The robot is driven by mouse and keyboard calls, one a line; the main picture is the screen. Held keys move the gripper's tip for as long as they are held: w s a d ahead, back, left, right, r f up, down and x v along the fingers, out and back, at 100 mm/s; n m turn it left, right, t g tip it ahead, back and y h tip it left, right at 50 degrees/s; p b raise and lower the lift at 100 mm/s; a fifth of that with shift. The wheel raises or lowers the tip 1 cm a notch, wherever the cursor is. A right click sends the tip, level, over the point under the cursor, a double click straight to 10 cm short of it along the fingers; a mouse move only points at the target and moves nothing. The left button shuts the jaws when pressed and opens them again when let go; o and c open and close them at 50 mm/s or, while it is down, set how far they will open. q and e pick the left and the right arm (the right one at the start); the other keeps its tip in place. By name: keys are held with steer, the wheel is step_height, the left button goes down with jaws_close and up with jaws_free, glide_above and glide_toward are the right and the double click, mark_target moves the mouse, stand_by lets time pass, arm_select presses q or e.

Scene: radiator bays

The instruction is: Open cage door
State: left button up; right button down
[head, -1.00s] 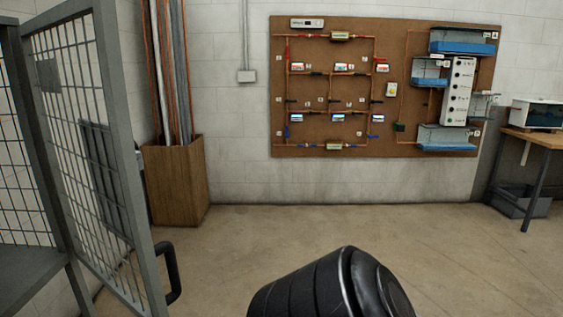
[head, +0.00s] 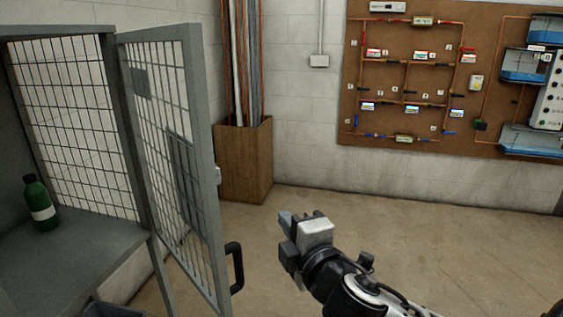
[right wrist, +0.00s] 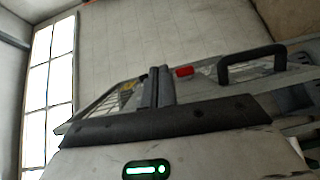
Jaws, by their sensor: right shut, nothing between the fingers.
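The cage door (head: 172,165) is a grey frame with wire mesh. It stands swung open, out from the cage (head: 75,29) at the left of the head view. Its black handle (head: 236,267) is on the door's free edge; a black handle also shows in the right wrist view (right wrist: 252,64). My right gripper (head: 286,220) is to the right of the door and apart from the handle. Its fingers are shut and empty; they also show in the right wrist view (right wrist: 155,86). My left gripper is not in view.
A green bottle (head: 40,203) stands on the cage shelf (head: 85,252). A wooden bin (head: 244,162) with long pipes stands behind the door by the wall. A brown board (head: 438,100) with pipework hangs on the wall. The floor to the right is clear.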

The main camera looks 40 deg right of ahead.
arm_select(q)
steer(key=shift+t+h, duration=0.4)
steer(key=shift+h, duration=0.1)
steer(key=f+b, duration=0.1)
steer(key=b, duration=0.2)
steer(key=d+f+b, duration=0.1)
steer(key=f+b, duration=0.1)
steer(key=b, duration=0.2)
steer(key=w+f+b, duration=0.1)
steer(key=b, duration=0.3)
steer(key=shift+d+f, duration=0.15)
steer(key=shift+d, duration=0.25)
arm_select(e)
steer(key=w+d+r, duration=0.1)
steer(key=w+d, duration=0.5)
steer(key=w, duration=0.5)
steer(key=shift+w+r, duration=0.4)
